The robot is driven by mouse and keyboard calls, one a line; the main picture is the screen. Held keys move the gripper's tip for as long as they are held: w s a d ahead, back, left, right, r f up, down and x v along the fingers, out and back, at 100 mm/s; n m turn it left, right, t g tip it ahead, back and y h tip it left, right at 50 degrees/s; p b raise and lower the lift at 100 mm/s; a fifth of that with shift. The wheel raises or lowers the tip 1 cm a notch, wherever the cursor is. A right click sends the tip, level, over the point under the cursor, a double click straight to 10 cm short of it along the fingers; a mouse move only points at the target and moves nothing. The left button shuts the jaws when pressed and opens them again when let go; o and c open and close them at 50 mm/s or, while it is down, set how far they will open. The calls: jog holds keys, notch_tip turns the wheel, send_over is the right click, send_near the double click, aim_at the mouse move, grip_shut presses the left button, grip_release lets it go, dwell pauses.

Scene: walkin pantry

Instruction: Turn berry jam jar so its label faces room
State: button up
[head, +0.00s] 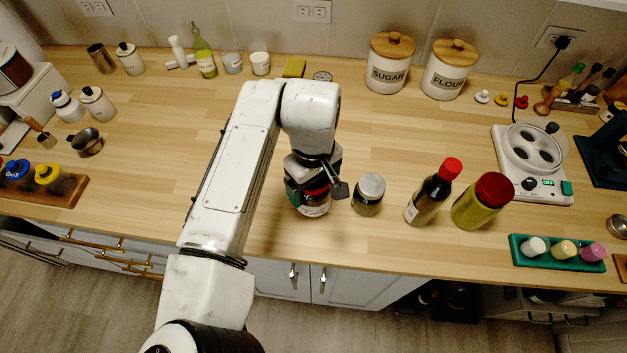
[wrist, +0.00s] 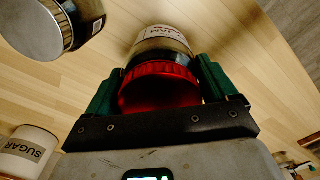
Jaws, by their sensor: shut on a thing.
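The jam jar (head: 316,210) stands on the wooden counter near its front edge, with a red lid and a pale label partly visible on its front side in the head view. In the wrist view the red lid (wrist: 160,84) sits between the green fingers, and part of the lettered label (wrist: 166,37) shows beyond it. My gripper (head: 312,187) comes down from above and is shut on the jar around its lid. In the wrist view my gripper (wrist: 165,92) has a finger on each side of the lid. My arm hides part of the jar in the head view.
A grey-lidded jar (head: 369,195) stands close to the right of the jam jar. A dark bottle with a red cap (head: 432,192) and a red-lidded green jar (head: 483,202) are further right.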

jog(key=shift+f, duration=0.5)
jog(key=o, duration=1.4)
notch_tip(320, 180, up, 11)
jog(key=shift+f+b, duration=0.1)
jog(key=shift+b, duration=0.9)
